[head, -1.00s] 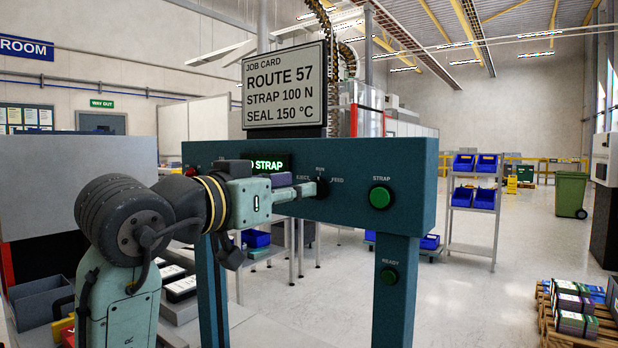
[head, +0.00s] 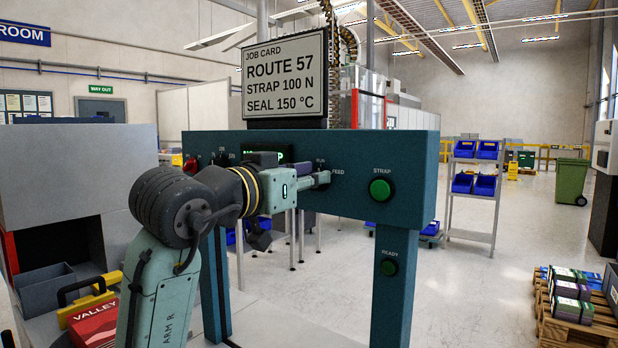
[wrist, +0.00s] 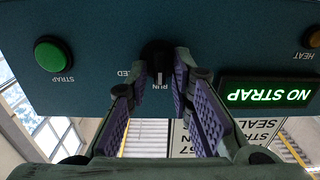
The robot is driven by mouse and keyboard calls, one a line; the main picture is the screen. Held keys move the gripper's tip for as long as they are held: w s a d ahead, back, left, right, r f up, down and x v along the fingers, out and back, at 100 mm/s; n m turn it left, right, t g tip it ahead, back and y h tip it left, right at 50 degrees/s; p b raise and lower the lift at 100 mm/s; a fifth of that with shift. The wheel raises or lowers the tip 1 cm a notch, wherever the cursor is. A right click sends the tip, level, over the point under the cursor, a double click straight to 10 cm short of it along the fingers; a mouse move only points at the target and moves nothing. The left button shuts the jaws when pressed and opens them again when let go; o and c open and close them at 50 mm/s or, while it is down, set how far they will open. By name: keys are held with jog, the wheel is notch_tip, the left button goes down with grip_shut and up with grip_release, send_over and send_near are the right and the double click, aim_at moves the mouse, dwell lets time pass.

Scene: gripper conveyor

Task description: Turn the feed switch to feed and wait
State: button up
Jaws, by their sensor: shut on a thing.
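The feed switch is a black knob (wrist: 157,56) on the teal panel (head: 410,165), with RUN and FEED labels around it. In the wrist view, which is upside down, a pale mark at the knob lines up with RUN; FEED is partly hidden by a finger. My gripper (head: 324,178) is at the panel front, its purple-padded fingers on either side of the knob and shut on it; the fingers also show in the wrist view (wrist: 160,88). In the head view the gripper mostly hides the knob. The display (wrist: 269,94) reads NO STRAP.
A green STRAP button (head: 380,190) is right of the switch, with a darker READY button (head: 388,267) below. A job card sign (head: 285,75) stands above the panel. A pallet of packs (head: 570,310) is at right; the floor between is clear.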

grip_shut()
jog(key=shift+m, duration=0.4)
jog(key=m, duration=0.3)
jog(key=m+b, duration=0.1)
jog(key=m, duration=0.3)
jog(key=m+b, duration=0.1)
jog(key=m, duration=0.3)
jog(key=shift+s+d+f, duration=0.2)
jog(key=shift+s+d, duration=0.05)
jog(key=shift+d, duration=0.05)
jog(key=o, duration=0.5)
grip_release()
jog(key=shift+o, duration=0.2)
